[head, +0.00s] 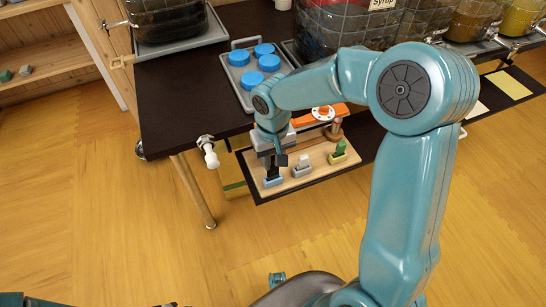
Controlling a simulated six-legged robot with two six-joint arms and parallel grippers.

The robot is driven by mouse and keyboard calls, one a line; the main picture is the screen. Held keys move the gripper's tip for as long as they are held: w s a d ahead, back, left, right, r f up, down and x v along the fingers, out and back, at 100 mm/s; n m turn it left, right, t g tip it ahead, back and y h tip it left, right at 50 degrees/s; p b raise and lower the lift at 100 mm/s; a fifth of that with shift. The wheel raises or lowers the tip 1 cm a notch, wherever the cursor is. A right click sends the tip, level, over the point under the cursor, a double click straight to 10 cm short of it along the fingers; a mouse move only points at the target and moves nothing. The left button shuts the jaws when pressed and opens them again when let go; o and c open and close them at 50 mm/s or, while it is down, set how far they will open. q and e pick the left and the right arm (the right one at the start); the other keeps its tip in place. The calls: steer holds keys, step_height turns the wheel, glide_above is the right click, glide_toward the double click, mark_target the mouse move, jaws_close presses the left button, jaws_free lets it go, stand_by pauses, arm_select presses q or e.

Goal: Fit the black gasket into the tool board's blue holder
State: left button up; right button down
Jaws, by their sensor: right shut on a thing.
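The tool board (317,176) is a light wooden panel at the table's front edge. Its blue holder (273,182) is at the left front of the board. My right gripper (276,160) is over that holder, pointing down, and shut on the black gasket (272,171). The gasket is upright, directly at the top of the blue holder. The fingers cover part of it, and I cannot tell whether it is fully seated. Only a dark bit of what seems to be my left gripper (168,305) shows at the bottom edge, and its jaws are not clear.
A tray (246,93) holds several blue lids. A white tap handle (210,155) juts out at left. Tapped jars line the back.

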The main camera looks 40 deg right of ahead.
mark_target(273, 167)
steer(key=shift+f+b, duration=1.65)
steer(key=shift+f, duration=0.35)
steer(key=c, duration=0.8)
jaws_free()
steer(key=shift+o, duration=0.4)
steer(key=shift+r, duration=0.25)
steer(key=shift+r+p, duration=1.75)
steer(key=shift+r, duration=0.25)
